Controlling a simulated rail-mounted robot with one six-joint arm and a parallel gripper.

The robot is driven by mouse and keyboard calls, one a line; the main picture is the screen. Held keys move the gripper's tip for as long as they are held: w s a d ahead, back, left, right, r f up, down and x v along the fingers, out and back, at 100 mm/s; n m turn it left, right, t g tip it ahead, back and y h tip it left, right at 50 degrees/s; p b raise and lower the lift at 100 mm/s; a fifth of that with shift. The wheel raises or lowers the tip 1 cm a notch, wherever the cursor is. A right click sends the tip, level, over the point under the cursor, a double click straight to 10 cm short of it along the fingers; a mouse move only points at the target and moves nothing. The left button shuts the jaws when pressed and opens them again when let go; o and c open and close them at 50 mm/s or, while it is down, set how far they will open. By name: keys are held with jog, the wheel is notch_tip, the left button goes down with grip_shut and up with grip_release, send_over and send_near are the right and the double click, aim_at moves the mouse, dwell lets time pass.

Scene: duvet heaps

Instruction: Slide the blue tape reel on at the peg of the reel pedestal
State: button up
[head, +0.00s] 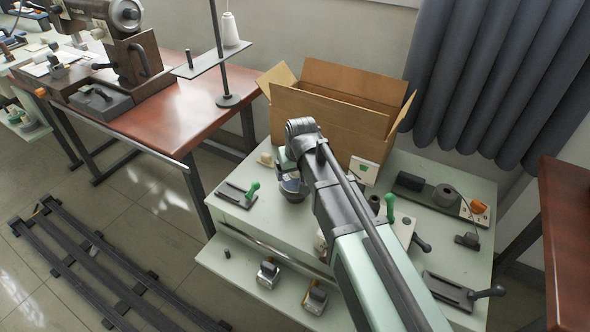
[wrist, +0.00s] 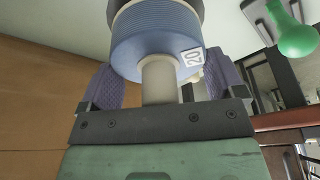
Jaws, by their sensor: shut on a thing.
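The blue tape reel (wrist: 157,40) is a ribbed blue cylinder with a white "20" label, and it fills the top middle of the wrist view. My gripper (wrist: 160,82) is shut on it, with one purple-padded finger on each side. A cream cylinder (wrist: 160,80) runs between the reel and my palm; I cannot tell whether it is a peg or the reel's hub. In the head view the reel (head: 291,182) is at my gripper (head: 290,176), over the pale green table in front of the cardboard box. A dark round part shows just below the reel. I cannot clearly identify the reel pedestal.
The open cardboard box (head: 330,109) stands close behind my gripper. A green-handled clamp (head: 240,194) lies to its left. A tray with a grey roll (head: 446,196) and an orange part lies at the right. A thread stand (head: 228,100) is on the brown table.

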aim_at(298, 179)
jog(key=shift+f+b, duration=0.6)
jog(key=shift+f, duration=0.1)
jog(key=o, duration=0.7)
jog(key=p+v, duration=1)
jog(key=v, duration=0.1)
jog(key=shift+f, duration=0.1)
jog(key=s+d+r+m+g+p, duration=0.1)
jog(key=s+d+r+p, duration=0.2)
jog(key=s+d+p, duration=0.1)
jog(key=s+d+r+m+g+p, duration=0.1)
jog(key=s+d+r+p, duration=0.2)
jog(key=d, duration=0.4)
jog(key=s+d+r+m+g+h+p, duration=0.1)
jog(key=s+d+r+p, duration=0.3)
jog(key=s+d, duration=0.2)
jog(key=shift+s+d+r+m+p, duration=0.1)
jog(key=shift+s+r+m+p, duration=0.25)
jog(key=shift+s+m, duration=0.1)
